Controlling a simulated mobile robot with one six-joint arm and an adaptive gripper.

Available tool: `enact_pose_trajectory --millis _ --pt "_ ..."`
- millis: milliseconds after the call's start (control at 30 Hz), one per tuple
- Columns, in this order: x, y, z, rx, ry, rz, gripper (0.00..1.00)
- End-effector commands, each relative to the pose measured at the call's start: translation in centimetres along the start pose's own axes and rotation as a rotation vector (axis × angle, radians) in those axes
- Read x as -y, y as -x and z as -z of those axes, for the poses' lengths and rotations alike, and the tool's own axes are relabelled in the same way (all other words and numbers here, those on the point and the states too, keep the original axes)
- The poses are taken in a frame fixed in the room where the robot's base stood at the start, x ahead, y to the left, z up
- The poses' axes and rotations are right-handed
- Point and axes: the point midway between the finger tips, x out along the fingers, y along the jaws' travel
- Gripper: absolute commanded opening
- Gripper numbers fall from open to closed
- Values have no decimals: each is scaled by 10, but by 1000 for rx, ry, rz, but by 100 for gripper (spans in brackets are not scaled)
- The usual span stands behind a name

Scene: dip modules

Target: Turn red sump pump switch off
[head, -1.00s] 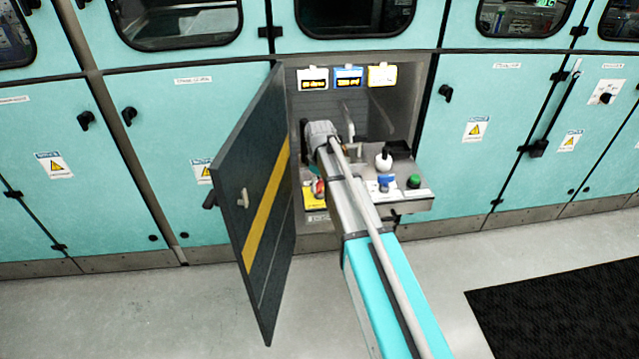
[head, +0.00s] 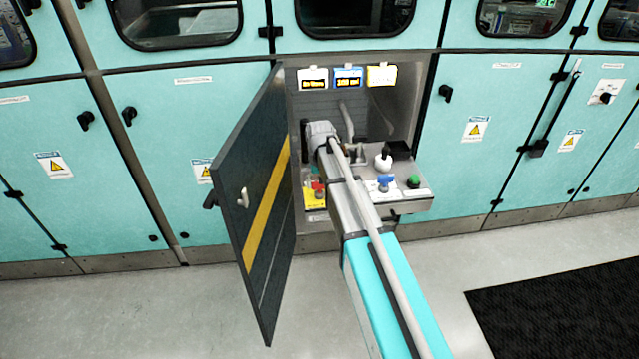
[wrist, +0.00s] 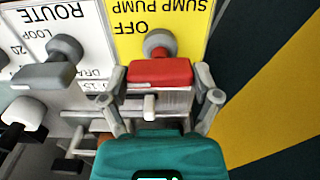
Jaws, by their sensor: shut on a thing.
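The red sump pump switch (wrist: 160,72) is in the middle of the wrist view, its bar handle lying across the picture on a round grey base. Behind it is a yellow plate (wrist: 185,20) lettered SUMP PUMP and OFF, upside down in this view. My gripper (wrist: 160,77) has one finger at each end of the red handle and is shut on it. In the head view the red switch (head: 318,187) shows at the panel's left front corner, beside my arm. My fingers are hard to make out there.
A grey switch (wrist: 58,65) on the white ROUTE plate is left of my gripper in the wrist view. The open dark door (head: 262,215) with its yellow stripe stands close to the left of my arm. A blue switch (head: 386,181) and green button (head: 413,181) are to the right.

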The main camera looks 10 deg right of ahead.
Motion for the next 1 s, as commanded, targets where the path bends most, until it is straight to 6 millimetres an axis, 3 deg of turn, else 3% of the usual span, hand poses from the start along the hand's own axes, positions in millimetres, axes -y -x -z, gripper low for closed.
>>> enact_pose_trajectory --millis 567,600,667,700,1000 --pt "0 0 0 0 -47 0 32" --pt "0 0 0 0 -47 0 85" --pt "0 0 0 0 -47 0 97" --pt "0 0 0 0 -46 0 100" --pt "0 0 0 0 -45 0 100"
